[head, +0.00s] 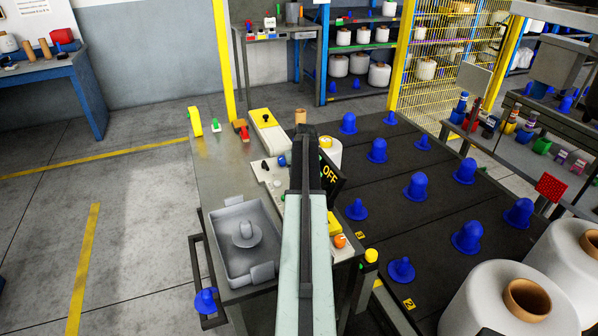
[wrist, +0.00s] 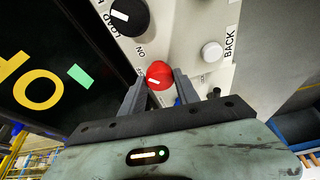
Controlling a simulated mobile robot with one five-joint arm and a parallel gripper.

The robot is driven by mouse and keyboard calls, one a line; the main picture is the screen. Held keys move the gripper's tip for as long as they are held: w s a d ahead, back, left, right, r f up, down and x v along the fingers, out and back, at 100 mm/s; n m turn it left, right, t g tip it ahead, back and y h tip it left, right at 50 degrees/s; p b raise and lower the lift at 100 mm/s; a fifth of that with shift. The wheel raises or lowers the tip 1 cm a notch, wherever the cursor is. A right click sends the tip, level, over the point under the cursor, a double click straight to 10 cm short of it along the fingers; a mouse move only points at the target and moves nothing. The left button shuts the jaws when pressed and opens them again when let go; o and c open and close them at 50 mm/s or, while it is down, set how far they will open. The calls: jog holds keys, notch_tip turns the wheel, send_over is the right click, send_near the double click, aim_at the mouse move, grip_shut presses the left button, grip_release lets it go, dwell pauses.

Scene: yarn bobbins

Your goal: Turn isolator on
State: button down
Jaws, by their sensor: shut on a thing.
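In the wrist view, a red rotary knob (wrist: 159,75) with a white mark sits on the pale control panel (wrist: 185,35). My gripper (wrist: 160,82) has one finger on each side of the knob and is shut on it. Small lettering beside the knob is only partly readable. A black display (head: 330,174) reads OFF in yellow in the head view. It also shows in the wrist view (wrist: 55,115), with a green block beside the letters. In the head view my arm hides the red knob and my fingers.
A black selector knob (wrist: 129,16) marked LOAD and a white button (wrist: 212,51) marked BACK are close to my fingers. A grey tray (head: 215,262) stands left of my arm. Blue bobbin holders (head: 416,185) and large white bobbins (head: 485,305) are to the right. Open floor lies left.

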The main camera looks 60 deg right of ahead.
jog(key=m+g, duration=0.1)
jog(key=m, duration=0.2)
jog(key=shift+m+h, duration=0.3)
jog(key=shift+h, duration=0.1)
jog(key=shift+w+m+g+h, duration=0.15)
jog(key=shift+m+g, duration=0.25)
jog(key=shift+m, duration=0.55)
jog(key=shift+s+m+g+h, duration=0.15)
jog(key=shift+m+g, duration=0.25)
jog(key=shift+m, duration=0.55)
jog(key=c, duration=0.9)
grip_release()
jog(key=shift+w, duration=0.1)
